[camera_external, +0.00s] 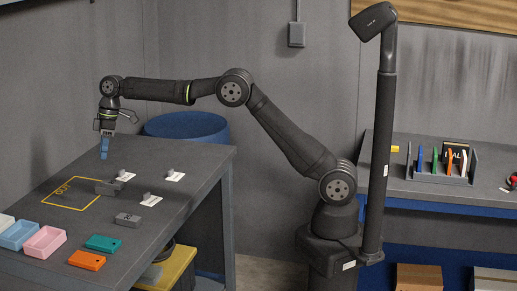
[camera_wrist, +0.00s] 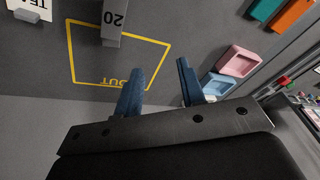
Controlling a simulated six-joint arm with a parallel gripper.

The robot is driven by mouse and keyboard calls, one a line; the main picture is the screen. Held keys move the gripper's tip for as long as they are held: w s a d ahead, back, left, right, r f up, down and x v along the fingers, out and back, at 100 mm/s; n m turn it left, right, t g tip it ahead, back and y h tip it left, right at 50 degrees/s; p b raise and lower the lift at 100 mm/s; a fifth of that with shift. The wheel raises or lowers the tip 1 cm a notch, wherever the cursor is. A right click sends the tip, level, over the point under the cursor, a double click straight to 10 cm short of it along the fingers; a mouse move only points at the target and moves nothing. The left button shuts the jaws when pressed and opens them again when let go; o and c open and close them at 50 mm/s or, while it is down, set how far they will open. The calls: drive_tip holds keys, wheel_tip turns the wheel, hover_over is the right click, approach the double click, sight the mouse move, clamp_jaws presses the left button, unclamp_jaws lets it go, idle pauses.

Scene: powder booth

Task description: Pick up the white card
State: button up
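I cannot tell which is meant. My gripper (camera_external: 104,148) points down over the far left part of the table, far from the rack. Its blue fingers (camera_wrist: 159,84) are apart with nothing between them.
A yellow outlined square (camera_external: 72,193) is on the table, with a grey block (camera_external: 106,188) at its right edge. Another block (camera_external: 128,220) lies nearer. Pink (camera_external: 45,241) and light-blue trays (camera_external: 18,235), and teal (camera_external: 102,243) and orange pieces (camera_external: 87,260), line the front. A blue drum (camera_external: 187,125) stands behind.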

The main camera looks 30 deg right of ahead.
drive_tip(key=w+d+r+n+g+y, duration=0.15)
drive_tip(key=d+n, duration=0.25)
drive_tip(key=d, duration=0.7)
drive_tip(key=w+d+n+g+y, duration=0.25)
drive_tip(key=d+n, duration=0.25)
drive_tip(key=d, duration=0.7)
approach(147, 193)
drive_tip(key=x, duration=0.3)
drive_tip(key=shift+a+r, duration=0.1)
drive_tip(key=shift+a, duration=0.05)
drive_tip(key=shift+x, duration=2.9)
clamp_jaws()
